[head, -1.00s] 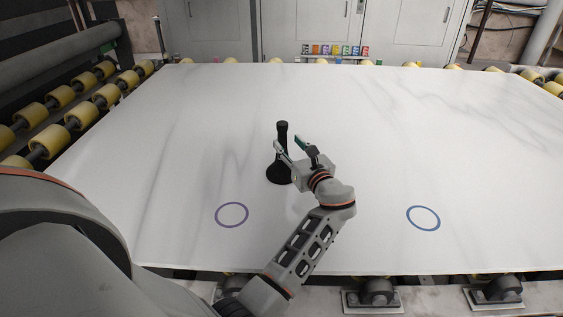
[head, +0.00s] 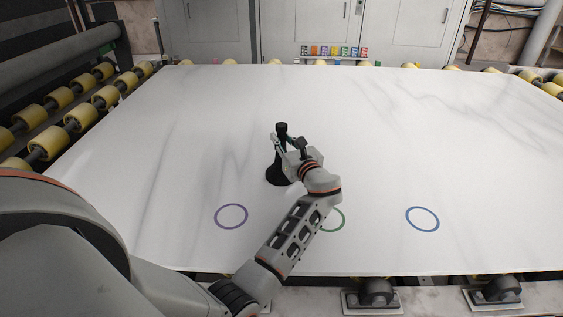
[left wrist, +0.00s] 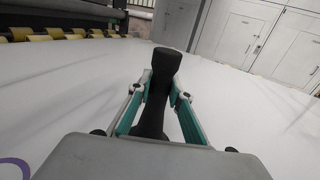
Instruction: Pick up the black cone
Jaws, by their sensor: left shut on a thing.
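The black cone (head: 279,172) stands upright on the white stone slab (head: 420,140), with a wide base and a narrow neck topped by a knob. My left gripper (head: 286,143) is shut on its upper part, with one finger on each side. In the left wrist view the cone (left wrist: 160,92) stands between the two green-sided fingers (left wrist: 160,95), and its lower part is hidden behind the gripper body. The cone's base still appears to rest on the slab. My right gripper is not in view.
A purple ring (head: 231,216), a green ring (head: 339,219) partly hidden by my left arm, and a blue ring (head: 422,219) are marked along the slab's near side. Yellow rollers (head: 48,143) line the left. The slab is otherwise clear.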

